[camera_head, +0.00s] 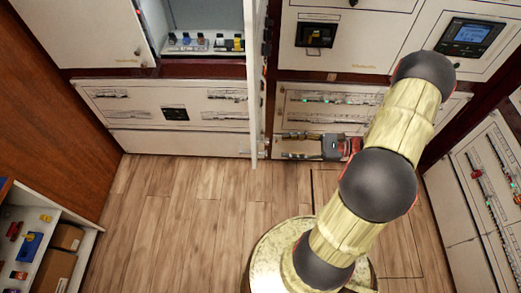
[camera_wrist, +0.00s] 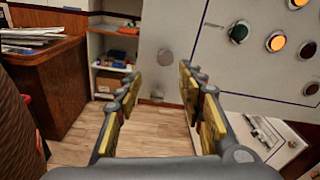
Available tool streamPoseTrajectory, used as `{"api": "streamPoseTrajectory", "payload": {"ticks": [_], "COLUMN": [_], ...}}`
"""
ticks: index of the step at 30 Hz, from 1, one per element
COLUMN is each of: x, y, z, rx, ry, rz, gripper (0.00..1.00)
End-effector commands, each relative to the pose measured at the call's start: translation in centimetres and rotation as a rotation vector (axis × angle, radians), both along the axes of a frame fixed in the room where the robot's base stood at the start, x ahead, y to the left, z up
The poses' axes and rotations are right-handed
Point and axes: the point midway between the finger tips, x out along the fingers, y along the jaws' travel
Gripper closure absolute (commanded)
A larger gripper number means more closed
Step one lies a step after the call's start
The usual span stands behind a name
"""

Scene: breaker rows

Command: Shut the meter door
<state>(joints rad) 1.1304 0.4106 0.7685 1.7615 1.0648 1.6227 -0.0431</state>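The meter door (camera_head: 253,90) appears to be the pale panel standing out from the cabinet front, seen nearly edge-on beside an open compartment (camera_head: 205,25). In the wrist view, a pale panel with green and orange round lights (camera_wrist: 250,45) fills the upper right and seems to be its face. My gripper (camera_head: 290,146) is low, just right of the door's lower end, with its fingers pointing left. The wrist view shows my gripper (camera_wrist: 160,74) open, with nothing between its fingers. I cannot tell whether the fingertips touch the door.
Small breakers (camera_head: 205,43) line the open compartment. A shelf unit (camera_head: 45,240) stands at the lower left and also shows in the wrist view (camera_wrist: 112,65). Another breaker panel (camera_head: 490,180) stands at the right. The wooden floor (camera_head: 165,205) left of my base is clear.

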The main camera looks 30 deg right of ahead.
Motion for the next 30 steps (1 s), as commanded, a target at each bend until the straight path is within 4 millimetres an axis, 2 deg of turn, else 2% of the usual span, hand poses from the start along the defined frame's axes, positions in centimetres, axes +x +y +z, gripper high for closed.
{"api": "streamPoseTrajectory", "payload": {"ticks": [5,19,30], "x": [0.6,4.2,4.8], "y": [0.4,5.6,6.3], "z": [1.3,1.3,1.3], "rx": [0.037,0.033,0.034], "ry": [-0.033,-0.033,-0.032], "rz": [-0.009,-0.005,-0.008], "gripper": [0.61,0.61,0.61]}}
